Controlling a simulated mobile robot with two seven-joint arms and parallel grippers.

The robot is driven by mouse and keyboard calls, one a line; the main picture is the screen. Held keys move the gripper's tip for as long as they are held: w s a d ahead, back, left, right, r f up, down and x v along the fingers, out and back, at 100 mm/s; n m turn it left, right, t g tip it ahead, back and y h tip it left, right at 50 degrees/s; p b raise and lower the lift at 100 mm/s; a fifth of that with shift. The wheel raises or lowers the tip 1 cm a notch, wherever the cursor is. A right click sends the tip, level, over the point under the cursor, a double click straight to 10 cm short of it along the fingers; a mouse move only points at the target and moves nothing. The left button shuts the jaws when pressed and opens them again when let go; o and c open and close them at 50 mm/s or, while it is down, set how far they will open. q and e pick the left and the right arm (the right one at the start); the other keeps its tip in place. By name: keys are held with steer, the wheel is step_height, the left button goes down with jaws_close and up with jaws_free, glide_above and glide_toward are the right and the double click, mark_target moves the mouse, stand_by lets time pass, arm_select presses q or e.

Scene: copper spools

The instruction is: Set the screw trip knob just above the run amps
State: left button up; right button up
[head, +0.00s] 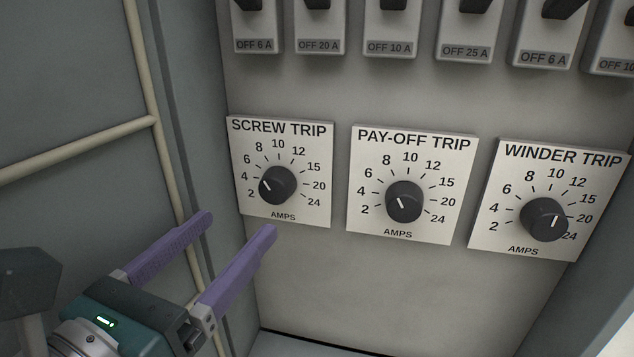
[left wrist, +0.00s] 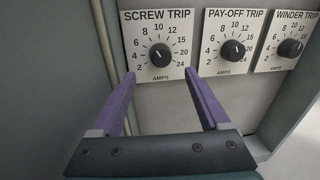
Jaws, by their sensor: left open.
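The screw trip knob (head: 277,185) is a round black dial with a white mark on a white plate (head: 310,210) lettered 2 to 24 AMPS. Its mark points to the left side of the scale, around the low numbers near 4; the exact reading is hard to tell. My left gripper (head: 237,225) has two purple fingers, open and empty, below and in front of the plate, apart from the knob. In the left wrist view the knob (left wrist: 161,54) lies just beyond and above the gap between the fingertips (left wrist: 160,77). No run amps figure shows. My right gripper is out of view.
To the right are the pay-off trip knob (head: 404,202) and winder trip knob (head: 544,219) on similar plates. A row of breakers (head: 390,30) marked OFF runs above. A beige pipe (head: 150,120) runs along the left wall. The panel below the plates is bare.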

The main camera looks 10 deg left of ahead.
mark_target(270, 191)
arm_select(q)
steer(key=w, duration=0.2)
steer(key=w+d, duration=0.1)
steer(key=w, duration=0.4)
steer(key=shift+w+d, duration=0.15)
steer(key=shift+w, duration=0.2)
jaws_close()
